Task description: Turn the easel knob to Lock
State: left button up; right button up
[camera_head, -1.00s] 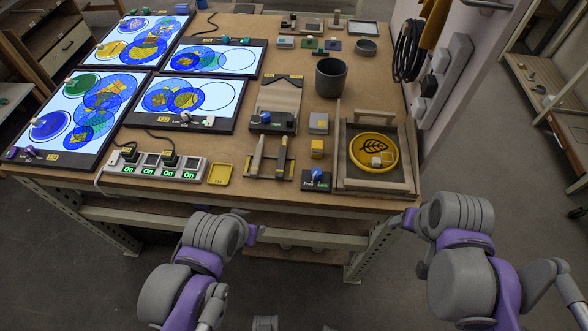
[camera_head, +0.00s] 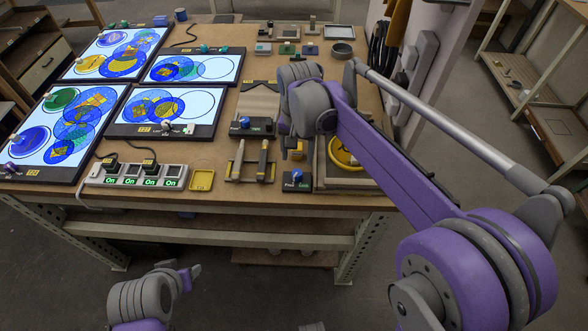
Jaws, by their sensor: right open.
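A similar blue knob (camera_head: 244,121) sits on a black box at the foot of a sloped wooden board (camera_head: 258,103). I cannot tell for sure which is the easel knob, nor which setting either knob points to.
Lit panels with coloured glass discs (camera_head: 62,125) fill the left.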

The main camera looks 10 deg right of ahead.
aim_at(297, 172)
notch_tip(297, 172, down, 7)
jog(key=shift+r, duration=0.2)
grip_shut()
dwell(0.4)
